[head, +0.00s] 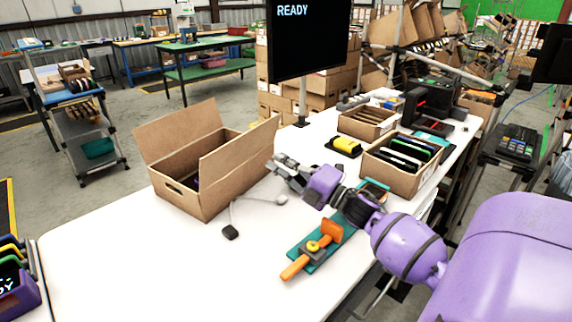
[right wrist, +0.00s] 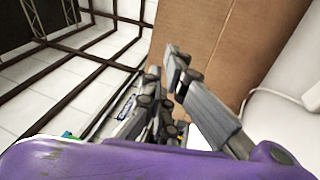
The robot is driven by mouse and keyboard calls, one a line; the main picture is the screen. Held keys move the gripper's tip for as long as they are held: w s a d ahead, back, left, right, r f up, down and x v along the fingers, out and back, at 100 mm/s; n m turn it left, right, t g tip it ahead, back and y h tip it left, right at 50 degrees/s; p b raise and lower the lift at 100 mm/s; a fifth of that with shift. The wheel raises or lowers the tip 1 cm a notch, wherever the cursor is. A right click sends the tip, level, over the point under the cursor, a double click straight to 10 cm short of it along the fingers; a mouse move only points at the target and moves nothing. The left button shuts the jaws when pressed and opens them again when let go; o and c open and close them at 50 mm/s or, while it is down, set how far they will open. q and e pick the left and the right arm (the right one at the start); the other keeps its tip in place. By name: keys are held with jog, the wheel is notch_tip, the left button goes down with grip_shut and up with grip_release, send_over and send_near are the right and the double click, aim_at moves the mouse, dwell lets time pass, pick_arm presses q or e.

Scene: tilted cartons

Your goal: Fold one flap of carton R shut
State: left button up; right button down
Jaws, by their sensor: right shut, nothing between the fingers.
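One brown carton with raised flaps, taken as carton R (head: 190,198), stands open on the white table, left of centre in the head view. Its far flap (head: 178,128) stands up and leans outward. Its near right flap (head: 240,152) also stands up, above the right wall. Something dark shows inside, mostly hidden. My right gripper (head: 278,160) is shut and empty, close to the right end of the near flap. In the right wrist view the shut fingers (right wrist: 166,62) point towards brown cardboard (right wrist: 220,38); I cannot tell whether they touch it. My left gripper is not in view.
A dark screen (head: 308,40) on a post stands behind the carton. An orange-handled tool (head: 312,250) on a teal plate lies in front of my right arm. A yellow item (head: 347,145) and a box of dark items (head: 400,165) stand right. The table's front left is clear.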

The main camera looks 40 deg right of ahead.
aim_at(245, 138)
jog(key=p+x, duration=0.1)
jog(key=x, duration=0.8)
jog(key=shift+w+a+r, duration=0.1)
jog(key=shift+w, duration=0.1)
jog(key=shift+w+r+p, duration=0.25)
jog(key=shift+p, duration=0.25)
jog(key=shift+g, duration=0.4)
